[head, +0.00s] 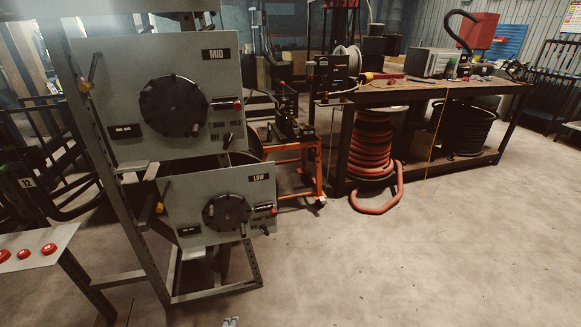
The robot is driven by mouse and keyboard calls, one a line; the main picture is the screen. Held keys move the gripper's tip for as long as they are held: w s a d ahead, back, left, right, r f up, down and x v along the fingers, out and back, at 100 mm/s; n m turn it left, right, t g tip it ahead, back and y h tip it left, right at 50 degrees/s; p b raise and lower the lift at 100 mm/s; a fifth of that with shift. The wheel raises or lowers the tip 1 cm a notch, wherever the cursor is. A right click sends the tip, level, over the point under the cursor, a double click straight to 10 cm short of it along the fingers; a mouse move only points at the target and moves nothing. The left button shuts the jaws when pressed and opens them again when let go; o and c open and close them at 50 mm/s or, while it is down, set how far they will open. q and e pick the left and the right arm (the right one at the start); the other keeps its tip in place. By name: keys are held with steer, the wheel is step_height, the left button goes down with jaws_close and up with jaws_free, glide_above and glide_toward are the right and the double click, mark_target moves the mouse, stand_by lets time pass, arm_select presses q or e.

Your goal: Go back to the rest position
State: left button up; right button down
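Neither of my grippers can be made out in the head view. A small pale piece (231,322) shows at the bottom edge, too cut off to tell what it is. The hose crimper rack at the left carries a grey panel marked MID (210,100) with a black round dial (173,106). Below it is a smaller panel marked LOW (185,215) with its own black dial (227,212). Both panels have a red-tipped knob at the right and a yellow-marked lever at the upper left.
A table with red buttons (50,264) stands at the lower left. An orange cart (303,156) stands behind the rack. A workbench (420,93) at the back holds tools, with red hose (370,150) and black hose (465,128) coils beneath. The floor (430,260) at front right is clear.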

arm_select(q)
steer(key=s+a+f+n+g+p, duration=0.2)
steer(key=s+a+n+p, duration=0.1)
steer(key=s, duration=1)
steer(key=s+a+f+n+g+p, duration=0.2)
steer(key=s+a+f+n+p, duration=0.1)
steer(key=s, duration=1.1)
steer(key=s+a+f+n+g+p, duration=0.2)
steer(key=s+a+n+p, duration=0.2)
steer(key=s, duration=1)
steer(key=n+p, duration=0.3)
steer(key=p, duration=0.1)
steer(key=shift+a+f+g+h, duration=0.2)
steer(key=shift+f+g+h, duration=0.1)
steer(key=shift+f+g, duration=0.1)
arm_select(e)
steer(key=s+d+g+h, duration=0.2)
steer(key=s+d, duration=0.9)
steer(key=s, duration=0.4)
steer(key=shift+s+d+r+n+g, duration=0.15)
steer(key=shift+s+r+n+g, duration=0.15)
steer(key=shift+r+n, duration=0.1)
arm_select(q)
steer(key=shift+w, duration=0.1)
